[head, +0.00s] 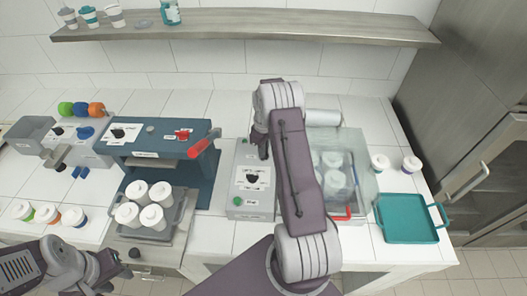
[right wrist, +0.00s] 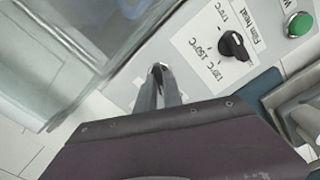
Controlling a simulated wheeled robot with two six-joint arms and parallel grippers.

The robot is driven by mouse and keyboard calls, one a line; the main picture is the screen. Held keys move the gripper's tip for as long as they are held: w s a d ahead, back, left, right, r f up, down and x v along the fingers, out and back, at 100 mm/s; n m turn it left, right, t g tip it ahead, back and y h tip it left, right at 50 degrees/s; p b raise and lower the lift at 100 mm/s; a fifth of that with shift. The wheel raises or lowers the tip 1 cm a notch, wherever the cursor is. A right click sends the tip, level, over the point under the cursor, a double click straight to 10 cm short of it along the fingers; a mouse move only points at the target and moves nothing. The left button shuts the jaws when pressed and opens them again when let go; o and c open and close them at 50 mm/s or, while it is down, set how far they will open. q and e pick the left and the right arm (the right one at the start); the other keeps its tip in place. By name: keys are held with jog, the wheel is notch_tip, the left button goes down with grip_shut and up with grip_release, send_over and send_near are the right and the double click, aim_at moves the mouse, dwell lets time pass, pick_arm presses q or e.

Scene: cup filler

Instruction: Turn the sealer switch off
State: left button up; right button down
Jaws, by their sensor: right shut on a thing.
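The sealer is a grey box (head: 255,205) with a black film-heat dial (head: 253,178) and a green button (head: 237,201), right of centre in the head view. The right wrist view shows the same dial (right wrist: 232,45) and green button (right wrist: 299,24). My right gripper (right wrist: 159,84) is shut at the sealer panel on a small dark piece, apparently the sealer switch (right wrist: 157,68), mostly hidden between the fingertips. In the head view my right arm covers part of the sealer. My left gripper (head: 112,268) is low at the left, away from the sealer; its opening is unclear.
A clear cover (head: 352,150) stands over cups right of the sealer. A teal tray (head: 410,232) lies at the right. A blue machine with a red handle (head: 203,143) stands left, with a tray of white cups (head: 150,215) before it. A shelf (head: 250,27) runs behind.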

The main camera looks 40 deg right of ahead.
jog(key=n, duration=0.5)
jog(key=shift+w+n+b, duration=0.1)
jog(key=shift+n+b, duration=0.2)
jog(key=shift+n, duration=0.1)
jog(key=shift+r, duration=0.1)
dwell(0.3)
jog(key=c, duration=1.5)
grip_release()
jog(key=shift+r, duration=0.2)
notch_tip(320, 180, up, 9)
jog(key=shift+f+b, duration=0.2)
jog(key=shift+b, duration=0.8)
